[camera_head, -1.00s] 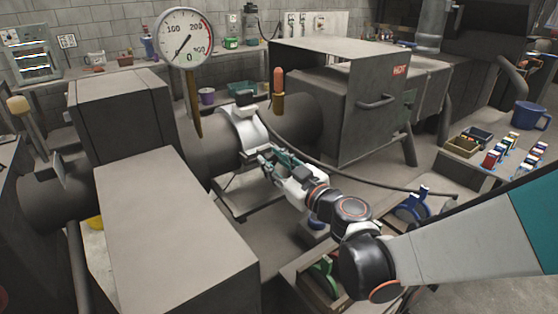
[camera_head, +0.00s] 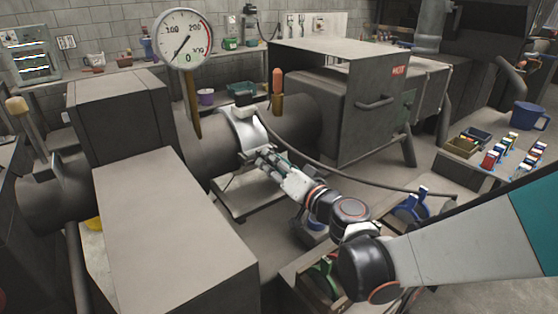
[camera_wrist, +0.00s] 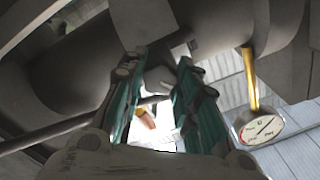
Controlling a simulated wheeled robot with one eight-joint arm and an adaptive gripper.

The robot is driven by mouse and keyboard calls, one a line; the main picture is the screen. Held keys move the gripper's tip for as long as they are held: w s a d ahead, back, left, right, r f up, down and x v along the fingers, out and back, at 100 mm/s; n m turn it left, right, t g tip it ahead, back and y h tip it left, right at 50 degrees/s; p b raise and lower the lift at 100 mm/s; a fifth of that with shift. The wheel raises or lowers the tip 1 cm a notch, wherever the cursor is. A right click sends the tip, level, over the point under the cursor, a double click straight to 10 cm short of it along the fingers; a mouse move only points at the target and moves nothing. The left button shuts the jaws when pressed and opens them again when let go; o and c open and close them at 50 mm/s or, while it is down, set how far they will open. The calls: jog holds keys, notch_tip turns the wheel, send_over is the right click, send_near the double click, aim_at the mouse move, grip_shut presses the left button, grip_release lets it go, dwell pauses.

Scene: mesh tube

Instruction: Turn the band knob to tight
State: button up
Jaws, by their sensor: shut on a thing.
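The silver band (camera_head: 246,128) wraps the dark horizontal tube (camera_head: 205,147) in the middle of the head view. My gripper (camera_head: 262,155) is at the near lower side of the band. In the wrist view, the two teal fingers of my gripper (camera_wrist: 158,72) reach up to the underside of the tube, with a small grey knob (camera_wrist: 158,82) between their tips. The gripper is shut on the knob, which is mostly hidden by the fingers in the head view. I cannot read any tight mark.
A round gauge (camera_head: 183,39) stands above the tube on the left. A grey box marked HOT (camera_head: 335,100) is right of the band. A dark hose (camera_head: 350,178) runs close behind my arm. A blue mug (camera_head: 528,115) stands on the right bench.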

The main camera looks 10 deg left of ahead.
jog(key=m, duration=0.4)
jog(key=shift+s+m, duration=0.1)
jog(key=shift+m, duration=2.1)
jog(key=o, duration=1.1)
jog(key=shift+c, duration=0.2)
